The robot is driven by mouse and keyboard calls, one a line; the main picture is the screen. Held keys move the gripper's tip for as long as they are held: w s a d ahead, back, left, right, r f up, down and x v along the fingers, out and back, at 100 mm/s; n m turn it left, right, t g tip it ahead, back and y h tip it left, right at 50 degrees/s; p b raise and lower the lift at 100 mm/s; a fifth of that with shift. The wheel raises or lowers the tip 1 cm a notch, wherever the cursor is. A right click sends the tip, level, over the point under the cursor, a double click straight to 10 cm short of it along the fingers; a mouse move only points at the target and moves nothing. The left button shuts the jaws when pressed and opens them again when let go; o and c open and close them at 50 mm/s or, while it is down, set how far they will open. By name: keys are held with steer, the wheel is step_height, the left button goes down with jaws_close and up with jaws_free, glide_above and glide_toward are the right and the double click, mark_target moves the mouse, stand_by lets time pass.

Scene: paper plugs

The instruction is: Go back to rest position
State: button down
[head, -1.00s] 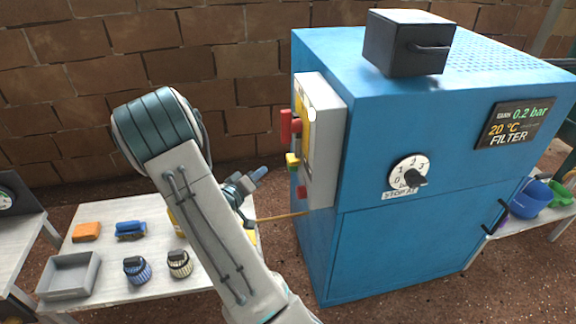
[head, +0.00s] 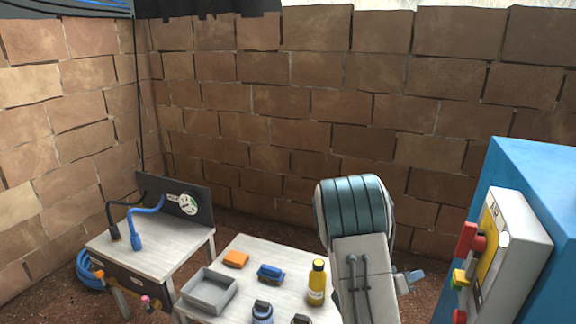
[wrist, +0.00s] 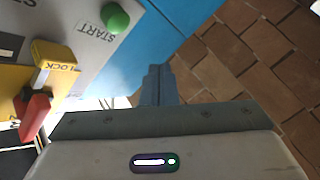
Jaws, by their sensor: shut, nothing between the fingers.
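My gripper (head: 415,277) is in the head view at the right, mostly hidden behind my arm. Its fingers point right, towards the blue machine's control panel (head: 520,250), with a gap between. In the wrist view my gripper (wrist: 158,80) has its fingers together, with nothing between them. The control panel there (wrist: 85,25) fills the upper left. It bears a green START button (wrist: 115,18), a yellow lock piece (wrist: 54,54) and a red handle (wrist: 34,117).
The blue machine (head: 545,170) stands at the right. A white table (head: 245,268) in front holds a grey tray (head: 209,292), an orange block (head: 236,259), a blue item (head: 270,272) and a yellow bottle (head: 316,283). A second table (head: 165,245) stands left. A brick wall (head: 270,130) closes the back.

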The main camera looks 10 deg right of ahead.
steer(key=w+a+r+n+t+y+p, duration=0.1)
steer(key=w+a+r+t+y+p, duration=0.15)
steer(key=a+r+y+p, duration=0.55)
steer(key=w+a+r+n+t+y+p, duration=0.1)
steer(key=a+r+n+t+y+p, duration=0.15)
steer(key=a+r+y, duration=0.6)
steer(key=s+a+r+g+p, duration=0.2)
steer(key=s+a+r+p, duration=0.3)
steer(key=s+a+r, duration=0.4)
steer(key=s+a+r+n+g+p, duration=0.1)
steer(key=s+r+g+p, duration=0.1)
steer(key=s, duration=0.5)
steer(key=s+r+g+p, duration=0.2)
steer(key=s+r, duration=0.2)
steer(key=s, duration=0.3)
steer(key=shift+a+n+g+p, duration=0.3)
steer(key=shift+a+n+p, duration=0.05)
steer(key=shift+p, duration=0.05)
steer(key=shift+d, duration=0.15)
